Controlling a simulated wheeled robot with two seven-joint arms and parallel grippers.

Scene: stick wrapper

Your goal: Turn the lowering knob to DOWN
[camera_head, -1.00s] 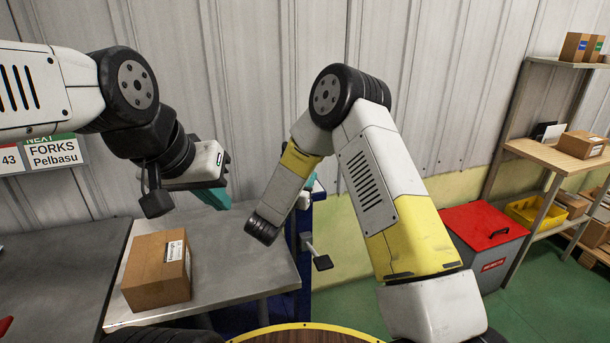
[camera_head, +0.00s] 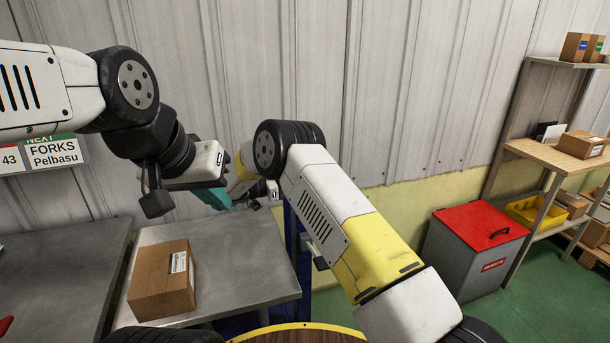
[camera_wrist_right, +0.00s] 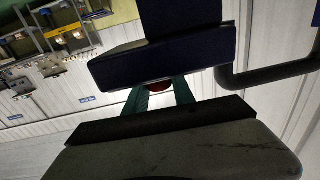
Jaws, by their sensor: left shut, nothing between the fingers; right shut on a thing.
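In the right wrist view, a small dark red rounded part (camera_wrist_right: 158,86), which looks like the knob, shows at the lower edge of a dark blue housing (camera_wrist_right: 160,55). The teal fingers of my right gripper (camera_wrist_right: 158,92) are shut on it, one on each side. Any DOWN marking and the knob's pointing direction are hidden. In the head view my right arm covers that spot and its fingers are not visible. My left gripper (camera_head: 216,198) is shut and empty, its teal fingertips above the back of the grey metal table (camera_head: 245,260).
A cardboard box (camera_head: 160,285) with a white label sits on the grey table. A blue post (camera_head: 292,235) stands at the table's right end. To the right are a grey bin with a red lid (camera_head: 485,225) and a shelf (camera_head: 535,150) with boxes.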

